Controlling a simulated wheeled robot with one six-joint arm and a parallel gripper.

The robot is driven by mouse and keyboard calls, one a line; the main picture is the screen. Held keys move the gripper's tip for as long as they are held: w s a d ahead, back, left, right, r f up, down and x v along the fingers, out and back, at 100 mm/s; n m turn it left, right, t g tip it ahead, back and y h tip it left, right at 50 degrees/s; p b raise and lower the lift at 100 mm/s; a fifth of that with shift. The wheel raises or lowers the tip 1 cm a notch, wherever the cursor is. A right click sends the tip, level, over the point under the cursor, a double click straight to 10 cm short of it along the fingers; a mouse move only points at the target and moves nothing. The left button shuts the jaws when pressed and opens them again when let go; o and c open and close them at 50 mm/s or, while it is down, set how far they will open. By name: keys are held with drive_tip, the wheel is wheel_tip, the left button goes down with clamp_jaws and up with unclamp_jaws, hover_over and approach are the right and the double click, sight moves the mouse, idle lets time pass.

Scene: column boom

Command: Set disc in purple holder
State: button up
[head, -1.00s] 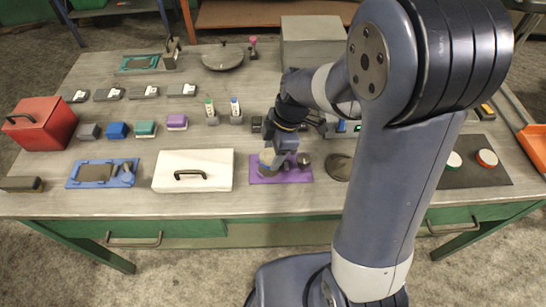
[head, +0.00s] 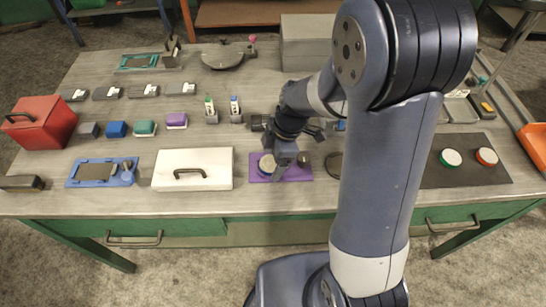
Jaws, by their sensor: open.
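The purple holder (head: 300,175) lies flat near the front edge of the table, right of the white lidded box. A disc (head: 266,165) with a pale top and a blue-looking rim sits at the left part of the holder. My gripper (head: 281,172) is just right of this disc, open, pointing down over the holder. It hides the middle of the holder, and I cannot tell whether a finger touches the disc. A dark round knob (head: 303,159) stands at the holder's right side.
A green disc (head: 451,158) and a red-orange disc (head: 487,156) lie on a dark mat (head: 465,178) at the right. The white box (head: 215,158), blue holder (head: 75,180) and red box (head: 45,125) stand left. My arm hides part of the table.

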drive_tip(key=shift+r, duration=0.15)
drive_tip(key=v, duration=1.2)
drive_tip(key=shift+a, duration=0.1)
idle(1.0)
idle(0.8)
